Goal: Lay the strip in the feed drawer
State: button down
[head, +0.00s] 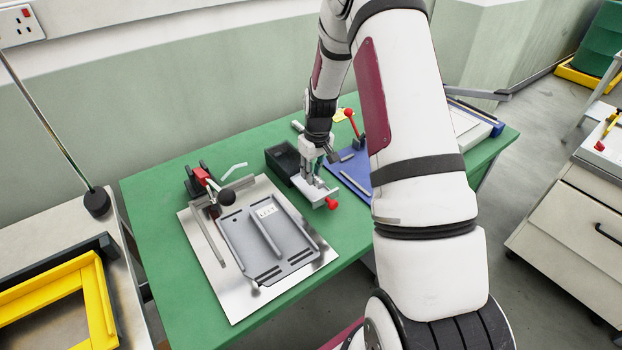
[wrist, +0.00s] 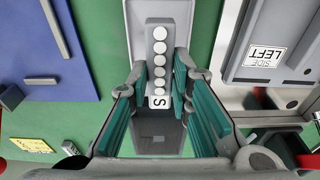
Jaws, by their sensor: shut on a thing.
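My gripper (head: 316,160) is over the green table, above a light grey drawer (head: 318,190) with a red knob at its near end. In the wrist view, its teal-padded fingers (wrist: 162,95) are shut on a grey strip (wrist: 149,52). The strip bears a row of white dots and a white label marked S at the end between the fingers. The light grey drawer (wrist: 133,12) shows under and beside the strip, which lies roughly along it. I cannot tell whether the strip touches the drawer floor. The fingers hide the strip in the head view.
A black bin (head: 281,160) stands close behind left. A blue mat (wrist: 62,85) with rods lies on the gripper's other side.

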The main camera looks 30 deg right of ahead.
jog(key=shift+w, duration=0.4)
jog(key=shift+f+p, duration=0.45)
jog(key=shift+f, duration=1.35)
jog(key=shift+f, duration=0.1)
jog(key=c, duration=1.7)
grip_release()
